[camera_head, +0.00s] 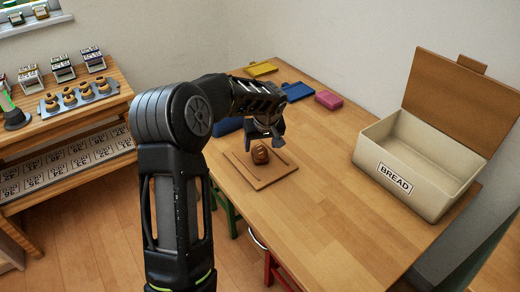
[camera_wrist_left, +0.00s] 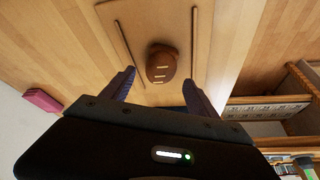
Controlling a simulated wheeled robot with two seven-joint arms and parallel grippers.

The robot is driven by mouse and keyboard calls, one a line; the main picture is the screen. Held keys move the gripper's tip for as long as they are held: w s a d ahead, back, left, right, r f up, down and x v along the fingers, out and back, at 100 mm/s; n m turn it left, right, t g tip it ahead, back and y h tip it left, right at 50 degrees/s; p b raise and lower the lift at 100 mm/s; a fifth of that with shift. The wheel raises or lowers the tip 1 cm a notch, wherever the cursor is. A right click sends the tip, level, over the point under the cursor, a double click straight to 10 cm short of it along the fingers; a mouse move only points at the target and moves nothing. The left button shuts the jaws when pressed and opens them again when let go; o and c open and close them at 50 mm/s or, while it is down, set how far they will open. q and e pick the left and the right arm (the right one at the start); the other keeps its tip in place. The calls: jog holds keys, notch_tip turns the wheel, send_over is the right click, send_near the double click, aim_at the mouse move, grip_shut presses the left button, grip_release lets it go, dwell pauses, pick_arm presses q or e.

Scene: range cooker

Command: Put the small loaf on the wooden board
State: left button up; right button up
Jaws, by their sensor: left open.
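The small loaf (camera_head: 260,155) is brown and rounded with pale score marks. It rests on the wooden board (camera_head: 262,181), a thin board lying on the table. In the left wrist view the loaf (camera_wrist_left: 161,63) lies on the board (camera_wrist_left: 120,20) between its two dark grooves. My left gripper (camera_head: 263,138) is above the board, just behind the loaf in the head view. In the left wrist view its two fingers (camera_wrist_left: 152,88) are spread apart with nothing between their tips, and the loaf lies beyond them. My right gripper is not in view.
An open bread box (camera_head: 395,184), empty inside, stands at the table's right. Yellow (camera_head: 261,69), blue (camera_head: 297,91) and pink (camera_head: 329,100) items lie along the back edge. The table's front right (camera_head: 350,230) is clear. A wooden shelf unit (camera_head: 60,120) stands at the left.

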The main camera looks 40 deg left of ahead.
pick_arm(q)
jog(key=v, duration=0.7)
jog(key=shift+r, duration=0.3)
jog(key=shift+s+d, duration=0.1)
dwell(1.1)
